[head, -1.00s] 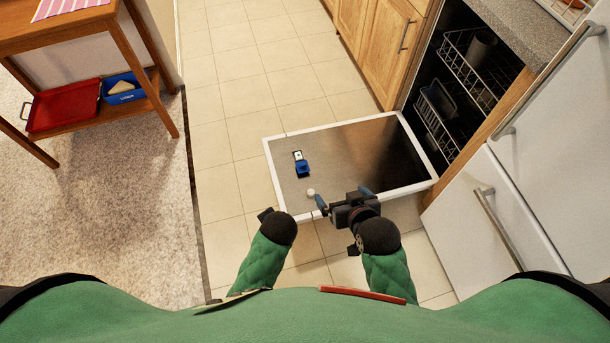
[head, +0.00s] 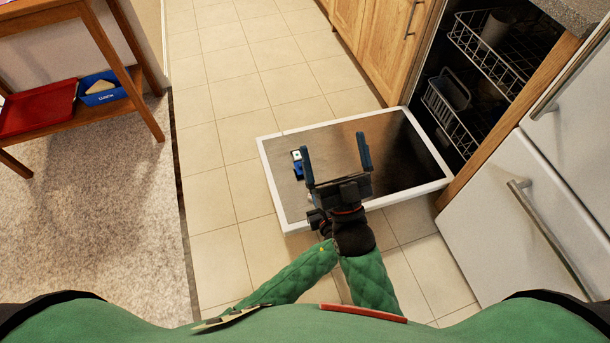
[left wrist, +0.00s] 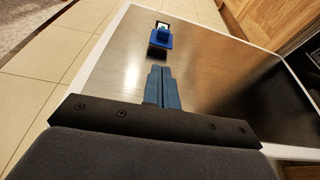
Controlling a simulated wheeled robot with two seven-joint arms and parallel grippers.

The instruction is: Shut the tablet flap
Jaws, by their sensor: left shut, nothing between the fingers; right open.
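The tablet dispenser (head: 295,155) is set in the inner face of the lowered dishwasher door (head: 411,186). Its blue flap (left wrist: 161,40) stands open, with a pale compartment (left wrist: 164,27) showing beyond it in the left wrist view. In the head view the flap is partly hidden by a finger of my right gripper (head: 334,150). That gripper is open and empty above the door. My left gripper (left wrist: 163,88) is shut and empty, its tips pointing toward the flap and apart from it in the picture. In the head view my right arm mostly hides it.
Dishwasher racks (head: 492,47) stand inside the machine at the right. A white fridge (head: 495,235) is beside the door. A wooden side table with a red tray (head: 38,107) and a blue box (head: 103,90) stands at the left. The tiled floor between is clear.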

